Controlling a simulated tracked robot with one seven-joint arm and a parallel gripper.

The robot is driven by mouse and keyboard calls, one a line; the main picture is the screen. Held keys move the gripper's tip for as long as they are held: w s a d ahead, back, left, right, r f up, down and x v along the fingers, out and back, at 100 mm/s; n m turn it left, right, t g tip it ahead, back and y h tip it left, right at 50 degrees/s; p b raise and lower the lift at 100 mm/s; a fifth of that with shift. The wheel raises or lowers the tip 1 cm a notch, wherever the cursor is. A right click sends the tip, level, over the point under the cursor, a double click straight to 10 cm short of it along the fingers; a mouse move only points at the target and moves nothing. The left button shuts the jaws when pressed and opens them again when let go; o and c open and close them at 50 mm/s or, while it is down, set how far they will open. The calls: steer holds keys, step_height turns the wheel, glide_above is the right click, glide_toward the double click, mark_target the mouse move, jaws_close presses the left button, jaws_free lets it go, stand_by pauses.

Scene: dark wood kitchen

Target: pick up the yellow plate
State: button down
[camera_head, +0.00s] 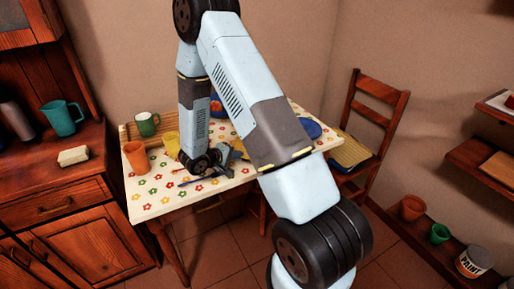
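A yellow thing (171,142), which looks like the yellow plate, lies on the flower-patterned table (150,208) at its back left. My arm hides part of it, so its full outline does not show. My gripper (222,157) is low over the middle of the table, to the right of the yellow thing and a little nearer to me. The gripper is small and dark here, and its finger opening cannot be made out. I see nothing clearly held in it.
An orange cup (137,158) and a green mug (147,124) stand at the table's left. A blue object (311,129) lies near its right edge. Blue cutlery (196,181) lies in front of my gripper. A wooden chair (372,115) stands at right, cabinets (70,210) at left.

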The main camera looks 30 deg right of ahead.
stand_by(0.4)
steer(key=shift+r, duration=0.3)
steer(key=r, duration=0.3)
steer(key=shift+s+a+r, duration=0.15)
steer(key=shift+s+r, duration=0.05)
steer(key=shift+s, duration=0.1)
steer(key=s+a+r, duration=0.4)
steer(key=s+r, duration=0.5)
steer(key=s, duration=0.4)
steer(key=w+r+n+t+y, duration=0.1)
steer(key=w+n+t+y, duration=0.2)
steer(key=w, duration=1)
steer(key=w+a+r+n+t+y, duration=0.1)
steer(key=w+n+t+y, duration=0.3)
steer(key=w, duration=0.9)
steer(key=shift+r+n+t+y, duration=0.3)
steer(key=shift+r+n+y, duration=0.3)
steer(key=shift+n, duration=1.2)
